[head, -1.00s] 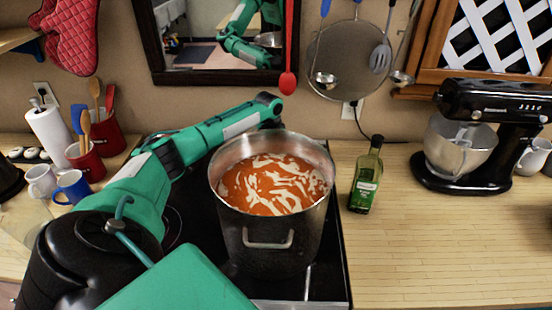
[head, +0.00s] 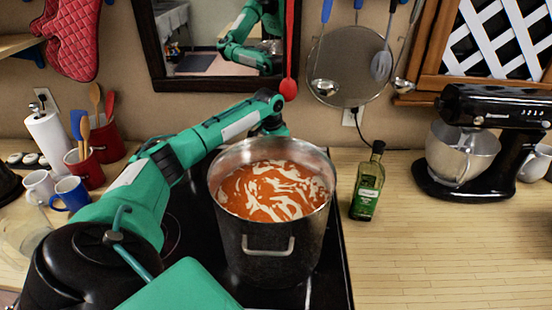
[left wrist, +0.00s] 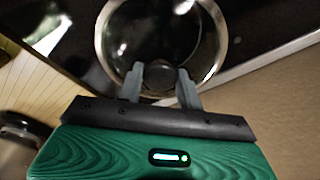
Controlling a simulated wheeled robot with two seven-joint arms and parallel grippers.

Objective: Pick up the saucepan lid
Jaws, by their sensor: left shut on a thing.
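The saucepan lid (left wrist: 120,28) is round dark glass with a bright metal rim, seen in the left wrist view beyond my fingers. My left gripper (left wrist: 162,84) is shut on it near the lid's middle; the exact grip point is dark and hard to make out. In the head view my left arm reaches across the stove, and its gripper is hidden behind the big pot. The lid is not clearly visible there. My right gripper is in neither view.
A large dark pot (head: 268,240) of orange soup stands on the black stove. A green bottle (head: 367,185) stands right of it, and a black stand mixer (head: 490,105) further right. Mugs (head: 72,193) and red utensil pots (head: 84,168) are at left. The front right counter is clear.

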